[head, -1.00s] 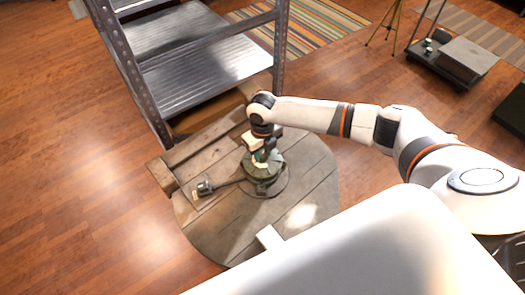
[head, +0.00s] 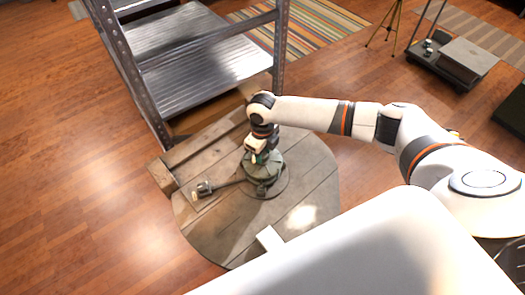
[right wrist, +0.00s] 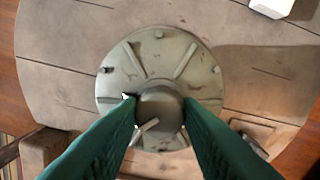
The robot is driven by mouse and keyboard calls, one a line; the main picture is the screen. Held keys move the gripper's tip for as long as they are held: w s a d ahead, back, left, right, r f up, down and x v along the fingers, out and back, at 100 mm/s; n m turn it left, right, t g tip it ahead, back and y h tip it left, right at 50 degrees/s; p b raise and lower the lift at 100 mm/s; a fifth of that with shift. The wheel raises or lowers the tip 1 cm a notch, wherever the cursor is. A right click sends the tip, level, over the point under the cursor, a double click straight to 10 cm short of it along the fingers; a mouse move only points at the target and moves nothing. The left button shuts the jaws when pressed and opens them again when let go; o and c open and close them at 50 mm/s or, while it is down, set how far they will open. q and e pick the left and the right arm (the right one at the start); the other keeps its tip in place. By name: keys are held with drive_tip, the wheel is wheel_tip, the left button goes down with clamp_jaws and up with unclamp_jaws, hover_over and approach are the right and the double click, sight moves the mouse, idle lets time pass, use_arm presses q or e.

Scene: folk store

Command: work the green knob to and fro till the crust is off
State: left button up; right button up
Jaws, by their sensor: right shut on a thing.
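The green knob (right wrist: 159,106) is a grey-green dome at the centre of a round, ribbed grey-green plate (right wrist: 190,85). In the head view the plated fixture (head: 265,172) stands on a round wooden top. My right gripper (right wrist: 160,112) points down with its green fingers on either side of the knob, shut on it. In the head view the right gripper (head: 257,158) hides most of the knob. A small pale chip touches the knob's left side and a pale sliver lies across its lower edge. Dark specks mark the plate. I cannot tell which marks are crust. My left gripper is not in view.
A dark bar with a small block (head: 205,188) reaches left from the fixture over the round wooden top (head: 225,230). A metal shelf rack (head: 195,75) stands close behind. A white block (head: 270,238) lies at the top's front. Open floor lies left.

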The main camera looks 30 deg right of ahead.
drive_tip(key=o, duration=1)
wheel_tip(320, 180, up, 12)
drive_tip(key=shift+r+b, duration=0.1)
drive_tip(key=shift+b, duration=0.95)
